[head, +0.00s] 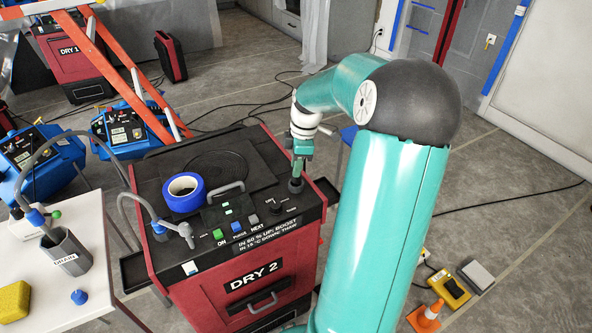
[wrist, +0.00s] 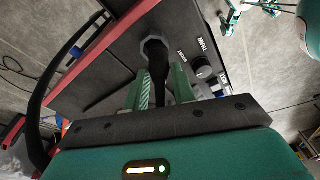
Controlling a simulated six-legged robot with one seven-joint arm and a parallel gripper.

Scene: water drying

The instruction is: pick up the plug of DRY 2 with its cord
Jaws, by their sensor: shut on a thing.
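In the head view the dark plug (head: 295,184) shows just under the fingers. A thick black cord (wrist: 42,100) curves along the left of the wrist view.
A blue tape roll (head: 184,192), a handle, buttons and a knob (head: 278,208) are on the top of DRY 2. A white table (head: 88,285) with a grey holder stands at left. An orange ladder (head: 110,65) and DRY 1 (head: 72,70) are behind. Black cables cross the floor.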

